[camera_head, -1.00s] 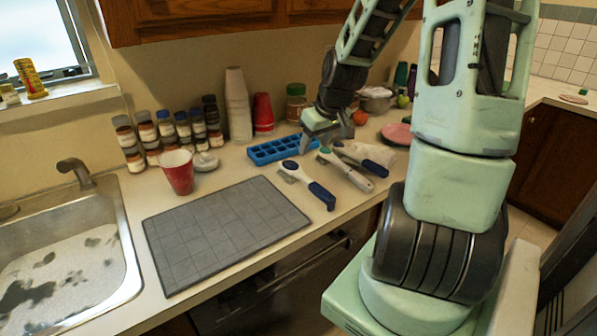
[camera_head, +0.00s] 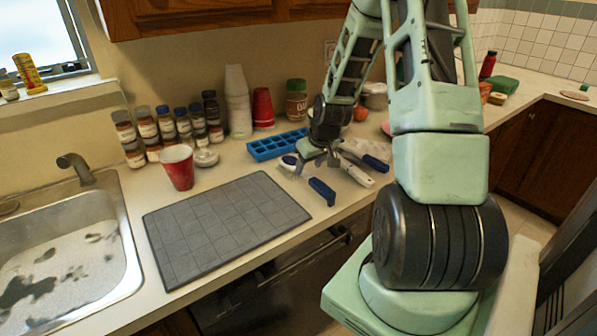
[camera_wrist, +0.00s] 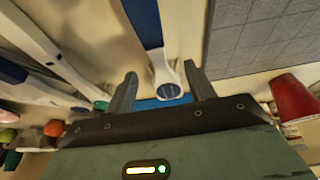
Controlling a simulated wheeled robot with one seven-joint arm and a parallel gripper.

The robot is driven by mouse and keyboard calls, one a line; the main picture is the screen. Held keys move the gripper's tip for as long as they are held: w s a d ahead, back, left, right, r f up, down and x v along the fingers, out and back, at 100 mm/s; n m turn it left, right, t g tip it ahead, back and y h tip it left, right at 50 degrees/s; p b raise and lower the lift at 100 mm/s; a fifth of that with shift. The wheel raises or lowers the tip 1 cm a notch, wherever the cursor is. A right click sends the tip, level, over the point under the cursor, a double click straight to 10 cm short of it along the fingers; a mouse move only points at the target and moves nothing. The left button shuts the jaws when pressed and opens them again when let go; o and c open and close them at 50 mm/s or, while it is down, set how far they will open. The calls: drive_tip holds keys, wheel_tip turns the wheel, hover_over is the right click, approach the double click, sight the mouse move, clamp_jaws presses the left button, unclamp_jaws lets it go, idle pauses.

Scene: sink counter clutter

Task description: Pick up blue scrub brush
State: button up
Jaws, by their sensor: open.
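The blue scrub brush (camera_head: 322,192) lies on the counter just right of the grey mat, its dark blue handle pointing toward the front edge. In the wrist view its blue handle (camera_wrist: 144,22) runs up to the top edge, and its white neck and blue-topped head sit between the fingers. My gripper (camera_head: 314,162) is open over the brush's head end, partly hiding its middle in the head view. In the wrist view, my gripper's (camera_wrist: 162,76) fingers stand on either side of the brush and hold nothing; I cannot tell the remaining height.
A white-handled brush (camera_head: 356,174) and another blue-handled tool (camera_head: 376,163) lie close on the right. A blue ice tray (camera_head: 277,146) is behind. The grey mat (camera_head: 225,225), red cup (camera_head: 177,167) and sink (camera_head: 125,235) are left. Several spice jars line the wall.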

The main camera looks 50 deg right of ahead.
sight(306, 173)
drive_tip(key=shift+p+x, duration=0.8)
drive_tip(key=shift+x, duration=1.7)
drive_tip(key=shift+s+f, duration=0.1)
drive_tip(key=shift+c, duration=0.3)
drive_tip(key=c, duration=1)
